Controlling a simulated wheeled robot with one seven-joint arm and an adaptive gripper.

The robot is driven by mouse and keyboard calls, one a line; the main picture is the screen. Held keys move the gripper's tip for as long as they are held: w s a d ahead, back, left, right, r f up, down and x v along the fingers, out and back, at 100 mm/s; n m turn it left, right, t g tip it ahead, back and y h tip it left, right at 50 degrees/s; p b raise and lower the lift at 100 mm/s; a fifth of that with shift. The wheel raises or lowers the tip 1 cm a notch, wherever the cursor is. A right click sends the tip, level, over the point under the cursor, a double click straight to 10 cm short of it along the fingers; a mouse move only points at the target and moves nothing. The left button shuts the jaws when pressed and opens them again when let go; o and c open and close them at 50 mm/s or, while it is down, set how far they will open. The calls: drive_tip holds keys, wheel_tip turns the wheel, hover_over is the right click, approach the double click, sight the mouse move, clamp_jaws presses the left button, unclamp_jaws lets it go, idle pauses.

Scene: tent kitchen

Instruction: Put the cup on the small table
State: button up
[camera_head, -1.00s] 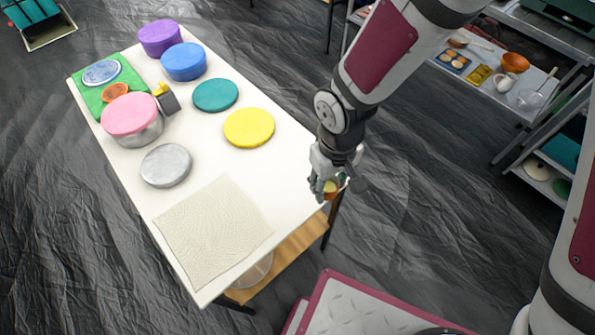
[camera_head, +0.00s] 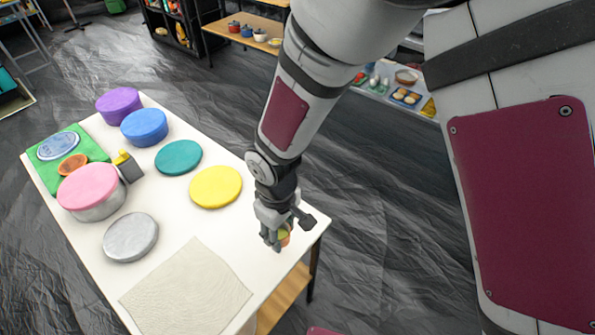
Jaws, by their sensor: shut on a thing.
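My gripper (camera_head: 276,240) points down over the right part of the white table (camera_head: 205,236), near its right edge. It is shut on a small orange and yellow cup (camera_head: 285,237), mostly hidden by the fingers. The cup is low over the tabletop; I cannot tell whether it touches the table.
A cream cloth (camera_head: 187,290) lies on the near part of the table. Yellow (camera_head: 216,187), teal (camera_head: 179,157) and grey (camera_head: 131,237) discs lie beyond it. A pink-lidded pot (camera_head: 92,190), blue tin (camera_head: 144,127), purple tin (camera_head: 118,105) and green board (camera_head: 47,149) stand farther left. Tabletop between yellow disc and gripper is clear.

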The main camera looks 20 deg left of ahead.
drive_tip(key=w, duration=0.2)
drive_tip(key=w+a, duration=0.1)
drive_tip(key=w, duration=0.3)
drive_tip(key=shift+a+f, duration=0.15)
drive_tip(key=shift+f, duration=1.9)
drive_tip(key=o, duration=0.8)
drive_tip(key=shift+f, duration=0.15)
drive_tip(key=shift+o, duration=0.2)
wheel_tip(320, 180, up, 12)
drive_tip(key=shift+r, duration=0.2)
